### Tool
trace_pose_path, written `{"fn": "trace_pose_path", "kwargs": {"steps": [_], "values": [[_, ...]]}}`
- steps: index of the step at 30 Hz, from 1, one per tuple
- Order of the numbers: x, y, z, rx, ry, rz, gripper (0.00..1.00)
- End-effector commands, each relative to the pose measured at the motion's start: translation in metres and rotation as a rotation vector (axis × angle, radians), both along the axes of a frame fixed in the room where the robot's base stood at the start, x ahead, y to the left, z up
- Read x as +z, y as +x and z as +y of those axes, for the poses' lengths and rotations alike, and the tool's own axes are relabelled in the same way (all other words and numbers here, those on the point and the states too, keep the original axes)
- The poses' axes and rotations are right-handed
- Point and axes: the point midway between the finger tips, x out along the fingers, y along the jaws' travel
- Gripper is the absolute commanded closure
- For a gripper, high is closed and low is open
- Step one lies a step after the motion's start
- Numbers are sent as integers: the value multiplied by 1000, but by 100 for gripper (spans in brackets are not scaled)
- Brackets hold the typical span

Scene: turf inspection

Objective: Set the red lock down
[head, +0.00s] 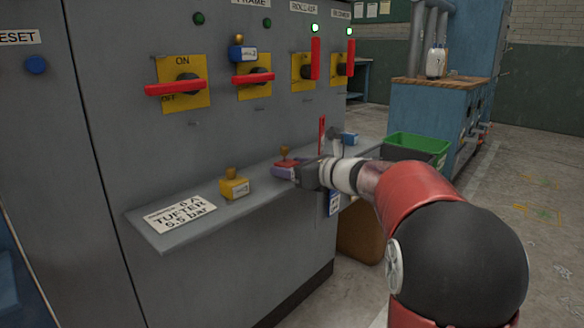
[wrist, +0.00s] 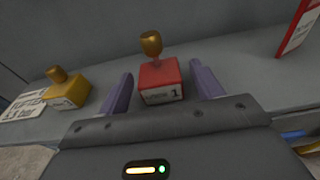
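The red lock (wrist: 160,82) has a brass-coloured knob on top and a white label marked 1 on its front. It stands upright on the grey shelf (head: 150,228) of the cabinet, as far as the views show. In the head view the red lock (head: 286,163) is partly hidden by my gripper (head: 288,172). In the wrist view my gripper's two purple fingers (wrist: 162,84) are open on either side of the lock, with a gap showing at each side.
A yellow lock (head: 234,187) and a tufter label card (head: 180,214) lie left on the shelf. A red upright tag (head: 322,134) and a blue lock (head: 349,138) are farther right. Another blue lock (head: 240,52) hangs at the second switch. A green bin (head: 416,146) stands beyond.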

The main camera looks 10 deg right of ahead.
Motion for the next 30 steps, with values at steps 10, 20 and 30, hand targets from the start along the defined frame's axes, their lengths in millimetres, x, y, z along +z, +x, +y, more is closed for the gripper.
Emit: {"fn": "trace_pose_path", "kwargs": {"steps": [10, 20, 30], "values": [[3, -4, -4, -1, 0, 0, 35], [13, -56, -41, -3, 0, 0, 35], [19, -93, -68, -1, 1, 0, 35]]}}
